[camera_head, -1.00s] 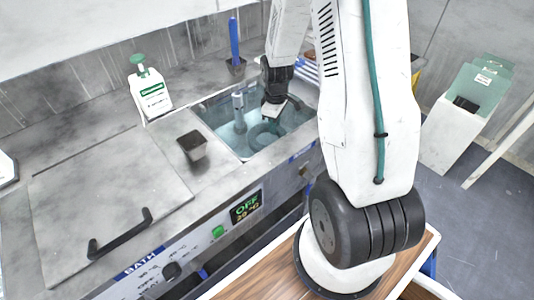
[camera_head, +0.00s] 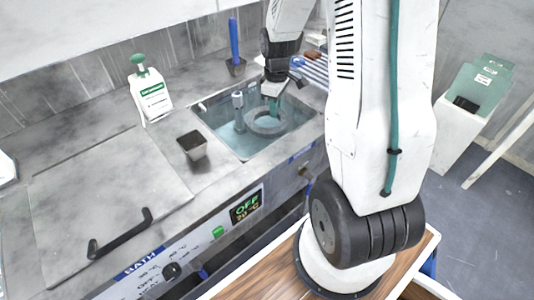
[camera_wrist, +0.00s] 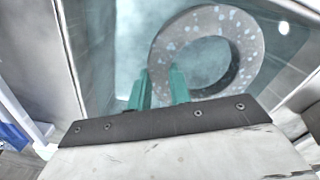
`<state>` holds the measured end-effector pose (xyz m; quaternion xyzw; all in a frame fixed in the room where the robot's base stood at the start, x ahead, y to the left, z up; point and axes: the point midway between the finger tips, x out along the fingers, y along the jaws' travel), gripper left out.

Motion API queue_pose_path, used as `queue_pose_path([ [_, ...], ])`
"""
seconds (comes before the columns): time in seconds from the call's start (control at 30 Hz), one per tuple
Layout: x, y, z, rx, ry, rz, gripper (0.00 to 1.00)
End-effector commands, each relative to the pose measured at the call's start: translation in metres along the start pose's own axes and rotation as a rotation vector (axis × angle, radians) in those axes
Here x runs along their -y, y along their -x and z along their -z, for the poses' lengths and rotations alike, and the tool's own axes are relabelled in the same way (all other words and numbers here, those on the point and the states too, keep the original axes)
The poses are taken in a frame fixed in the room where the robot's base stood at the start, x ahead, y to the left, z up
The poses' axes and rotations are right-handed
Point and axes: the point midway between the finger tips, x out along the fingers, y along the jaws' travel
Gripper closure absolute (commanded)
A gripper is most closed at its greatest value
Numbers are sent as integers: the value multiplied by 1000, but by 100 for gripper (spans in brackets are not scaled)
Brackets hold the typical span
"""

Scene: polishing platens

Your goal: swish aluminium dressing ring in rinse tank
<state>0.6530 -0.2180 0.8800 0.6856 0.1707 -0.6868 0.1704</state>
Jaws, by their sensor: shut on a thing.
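The aluminium dressing ring (camera_head: 255,129) is a thick grey ring inside the rinse tank (camera_head: 215,124), a sunken steel basin with teal water. In the wrist view the ring (camera_wrist: 243,42) shows pale blue specks and stands out in front of the fingers. My gripper (camera_head: 272,102) reaches down into the tank from the back right. Its green fingers (camera_wrist: 160,90) are shut on the ring's near rim. Whether the ring's underside touches the water cannot be told.
A grey post (camera_head: 239,112) stands in the tank left of the ring. A lidded bath (camera_head: 100,195) lies to the left.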

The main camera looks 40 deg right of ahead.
Motion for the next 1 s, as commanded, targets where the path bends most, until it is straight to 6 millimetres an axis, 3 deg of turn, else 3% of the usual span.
queue_pose_path([
  [0.5, -1, 47, 0, -2, 0, -2, 100],
  [1.0, 0, 51, 0, -1, 0, -1, 100],
])
